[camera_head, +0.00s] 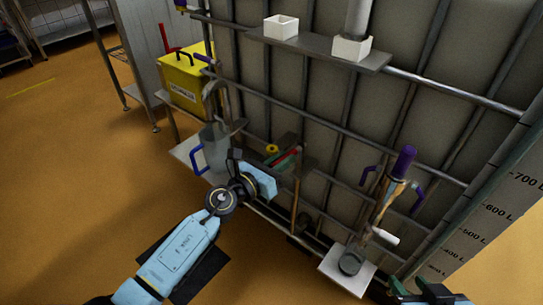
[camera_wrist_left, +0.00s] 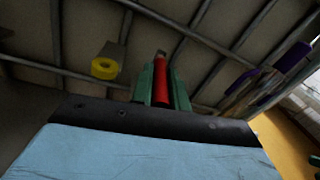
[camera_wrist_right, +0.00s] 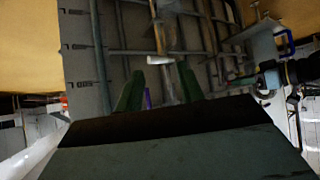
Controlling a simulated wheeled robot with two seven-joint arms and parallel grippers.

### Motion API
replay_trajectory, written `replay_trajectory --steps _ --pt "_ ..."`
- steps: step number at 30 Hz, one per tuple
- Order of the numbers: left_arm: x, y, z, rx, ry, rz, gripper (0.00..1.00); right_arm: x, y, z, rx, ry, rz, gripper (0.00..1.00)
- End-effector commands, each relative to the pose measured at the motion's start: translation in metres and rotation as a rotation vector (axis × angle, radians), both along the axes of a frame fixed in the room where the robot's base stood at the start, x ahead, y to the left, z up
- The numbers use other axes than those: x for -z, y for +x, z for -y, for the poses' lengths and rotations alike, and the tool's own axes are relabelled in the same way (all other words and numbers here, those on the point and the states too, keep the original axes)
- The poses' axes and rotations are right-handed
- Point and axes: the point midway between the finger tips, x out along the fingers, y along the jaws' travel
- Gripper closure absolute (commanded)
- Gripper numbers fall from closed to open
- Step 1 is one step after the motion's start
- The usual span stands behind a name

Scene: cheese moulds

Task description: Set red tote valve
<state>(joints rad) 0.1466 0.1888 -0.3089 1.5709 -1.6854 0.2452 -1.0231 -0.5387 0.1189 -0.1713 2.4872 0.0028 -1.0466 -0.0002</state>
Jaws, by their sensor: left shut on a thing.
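The large grey caged tote (camera_head: 325,85) fills the middle of the head view. A red valve handle (camera_wrist_left: 161,82) sits between the green fingers of my left gripper (camera_wrist_left: 162,85), which is shut on it. In the head view my left gripper (camera_head: 286,160) reaches the front of the tote, and only a little red shows between its fingers. The valve body behind is mostly hidden. My right gripper (camera_wrist_right: 160,90) is open and empty, with its green fingers apart. In the head view my right gripper (camera_head: 412,287) is at the bottom right edge, away from the red handle.
A yellow ring (camera_head: 272,149) is left of the red handle. A clear jug (camera_head: 214,148) stands on a shelf at left, near a yellow bin (camera_head: 187,75). A purple-topped pipe with a white handle (camera_head: 385,237) stands at right above a white plate (camera_head: 345,276). Orange floor is clear at left.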

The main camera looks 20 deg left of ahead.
Motion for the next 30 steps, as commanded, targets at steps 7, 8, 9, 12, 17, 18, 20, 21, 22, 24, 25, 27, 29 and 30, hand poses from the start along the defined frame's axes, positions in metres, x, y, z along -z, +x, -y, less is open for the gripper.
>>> replay_trajectory --steps 7,8,9,12,17,18,20,21,22,24,25,27,29,30 --pt "0.0001 0.0011 0.0058 -0.003 0.004 0.002 1.0 0.0073 -0.0076 0.0038 0.005 -0.015 -0.057 0.62" --pt "0.0001 0.0011 0.0058 -0.003 0.004 0.002 1.0 0.0073 -0.0076 0.0038 0.005 -0.015 -0.057 0.62" --pt "0.0001 0.0011 0.0058 -0.003 0.005 0.002 1.0 0.0073 -0.0075 0.0037 0.005 -0.015 -0.057 0.62" --pt "0.0 0.001 0.0052 -0.004 0.005 0.002 1.0 0.0072 -0.0075 0.0036 0.005 -0.014 -0.056 0.62" --pt "-0.0001 0.0009 0.0051 -0.004 0.005 0.002 0.66 0.0072 -0.0073 0.0036 0.005 -0.014 -0.055 0.62" --pt "-0.0001 0.0009 0.0052 -0.004 0.004 0.001 0.62 0.0072 -0.0073 0.0036 0.005 -0.014 -0.055 0.62" --pt "-0.0001 0.0008 0.0053 -0.003 0.004 0.002 0.62 0.0072 -0.0073 0.0036 0.005 -0.014 -0.055 0.62" --pt "-0.0001 0.0008 0.0053 -0.003 0.004 0.002 0.62 0.0072 -0.0073 0.0036 0.005 -0.014 -0.055 0.62" --pt "-0.0001 0.0008 0.0054 -0.003 0.004 0.002 0.62 0.0073 -0.0074 0.0037 0.005 -0.014 -0.055 0.62" --pt "-0.0002 0.0007 0.0055 -0.003 0.004 0.002 0.62 0.0073 -0.0074 0.0037 0.005 -0.014 -0.055 0.62" --pt "-0.0001 0.0006 0.0054 -0.003 0.004 0.002 0.62 0.0073 -0.0074 0.0037 0.005 -0.014 -0.055 0.62" --pt "0.0001 -0.0008 0.0045 -0.003 0.004 0.002 0.62 0.007 -0.0074 0.0037 0.005 -0.014 -0.056 0.62" --pt "0.0003 -0.0042 0.0021 -0.004 0.004 0.001 0.62 0.0072 -0.0083 0.004 0.005 -0.016 -0.062 0.62" --pt "0.0004 -0.0078 -0.0004 -0.004 0.005 0.0 0.62 0.0083 -0.01 0.0046 0.006 -0.019 -0.076 0.62"
